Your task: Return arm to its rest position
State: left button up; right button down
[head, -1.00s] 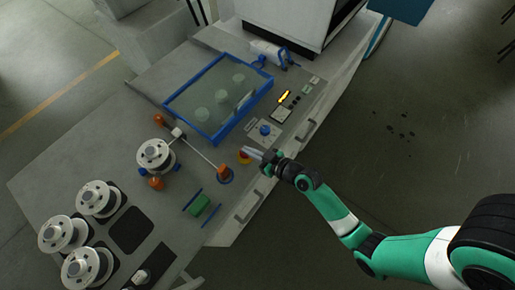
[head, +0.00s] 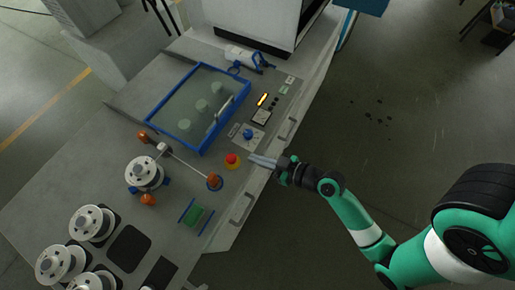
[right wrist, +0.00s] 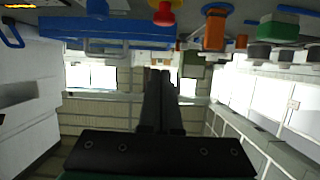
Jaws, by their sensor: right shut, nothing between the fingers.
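My right gripper (head: 263,161) is shut and empty at the front edge of the grey workbench (head: 60,189), just right of a red button (head: 232,160). My green and white right arm reaches in from the lower right. In the right wrist view the gripper's dark fingers (right wrist: 160,100) lie side by side, with nothing between them. The red button also shows at the top of that view (right wrist: 164,14), beside an orange part (right wrist: 214,28). My left gripper is not in view.
A blue-framed clear box (head: 153,118) stands on the bench behind the gripper. Several white reels (head: 91,223) stand at lower left.

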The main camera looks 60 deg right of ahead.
dwell(0.3)
jog(key=w+a+r+n+t+y, duration=0.25)
jog(key=w+r, duration=0.25)
jog(key=r, duration=0.5)
jog(key=w+a+r+n+t+y, duration=0.1)
jog(key=w+a+r+n+t, duration=0.2)
jog(key=r, duration=0.7)
jog(key=w+a+r+n+t+y, duration=0.1)
jog(key=w+a+r, duration=0.1)
jog(key=w+r, duration=0.65)
jog(key=s+a+r+t+y, duration=0.1)
jog(key=s+a+r+t, duration=0.3)
jog(key=r, duration=1.1)
jog(key=s+r+t+y, duration=0.1)
jog(key=s+r+t, duration=0.35)
jog(key=r, duration=1.05)
notch_tip(320, 180, up, 19)
jog(key=s+d+m+g+h+p, duration=0.1)
jog(key=m+h+p, duration=0.3)
jog(key=p, duration=1.5)
jog(key=shift+s+d+m, duration=0.55)
jog(key=shift+d+m, duration=0.1)
jog(key=shift+d, duration=0.05)
